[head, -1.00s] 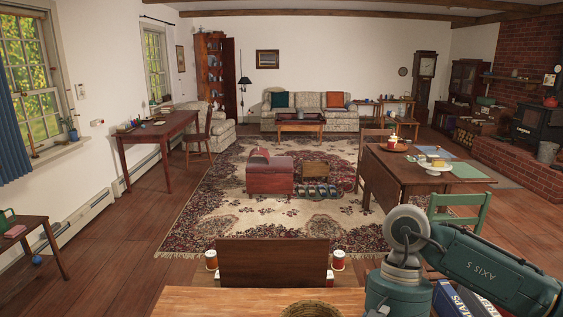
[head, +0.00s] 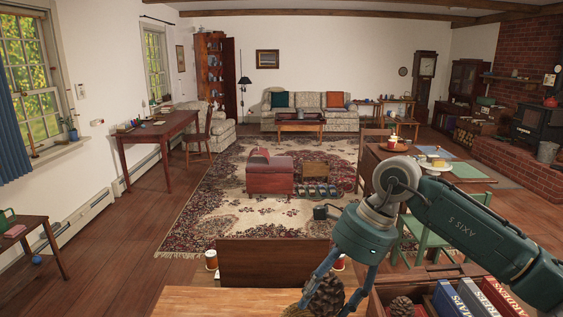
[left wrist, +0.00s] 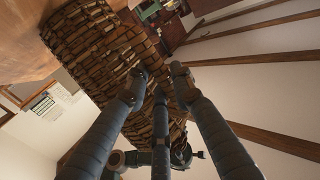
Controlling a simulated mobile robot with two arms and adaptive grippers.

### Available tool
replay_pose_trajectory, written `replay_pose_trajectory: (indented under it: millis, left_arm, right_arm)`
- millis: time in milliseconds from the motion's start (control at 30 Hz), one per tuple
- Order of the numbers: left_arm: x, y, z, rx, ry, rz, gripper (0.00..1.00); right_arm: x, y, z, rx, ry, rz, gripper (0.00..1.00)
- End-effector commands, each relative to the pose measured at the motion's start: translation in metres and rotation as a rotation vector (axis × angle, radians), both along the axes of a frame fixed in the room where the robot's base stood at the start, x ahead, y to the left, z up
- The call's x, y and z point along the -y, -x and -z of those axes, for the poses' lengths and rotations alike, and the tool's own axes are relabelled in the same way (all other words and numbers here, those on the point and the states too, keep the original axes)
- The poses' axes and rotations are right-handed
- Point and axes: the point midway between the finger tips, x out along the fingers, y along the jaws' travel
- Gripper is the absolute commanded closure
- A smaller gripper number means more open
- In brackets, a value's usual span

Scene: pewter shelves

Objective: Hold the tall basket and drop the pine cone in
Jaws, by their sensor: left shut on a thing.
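The tall basket (left wrist: 95,50) is woven from brown strips and fills the middle of the left wrist view. My left gripper (left wrist: 155,88) is shut on its wall. In the head view, only a sliver of the basket's rim (head: 293,311) shows at the bottom edge. A brown pine cone (head: 325,294) is between the fingers of my right gripper (head: 328,300), at the basket's right side. It overlaps the rim in the picture; its height above the rim cannot be told. My left gripper is outside the head view.
A wooden surface (head: 225,300) is clear left of the basket.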

Motion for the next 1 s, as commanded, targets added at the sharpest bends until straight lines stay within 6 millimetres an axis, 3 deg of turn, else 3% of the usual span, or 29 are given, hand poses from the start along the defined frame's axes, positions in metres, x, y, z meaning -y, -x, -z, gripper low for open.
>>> replay_pose_trajectory:
  millis: [300,667,700,800,1000]
  left_arm:
    - [-0.001,0.0,0.002,-0.001,-0.008,-0.002,1.0]
    - [-0.001,0.0,0.002,-0.001,-0.008,-0.002,1.0]
    - [-0.001,0.0,0.002,-0.001,-0.008,-0.002,1.0]
    - [-0.001,0.0,0.002,-0.001,-0.008,-0.002,1.0]
    - [-0.001,0.0,0.002,-0.001,-0.007,-0.001,1.0]
  right_arm:
    - [0.0,0.0,0.033,0.0,0.0,-0.002,0.63]
    - [0.001,0.0,0.038,0.001,0.001,-0.003,0.63]
    - [0.001,0.0,0.038,0.001,0.001,-0.003,0.35]
    - [0.0,0.0,0.038,0.001,0.001,-0.003,0.15]
    - [0.0,0.0,0.038,0.001,0.0,-0.003,0.15]
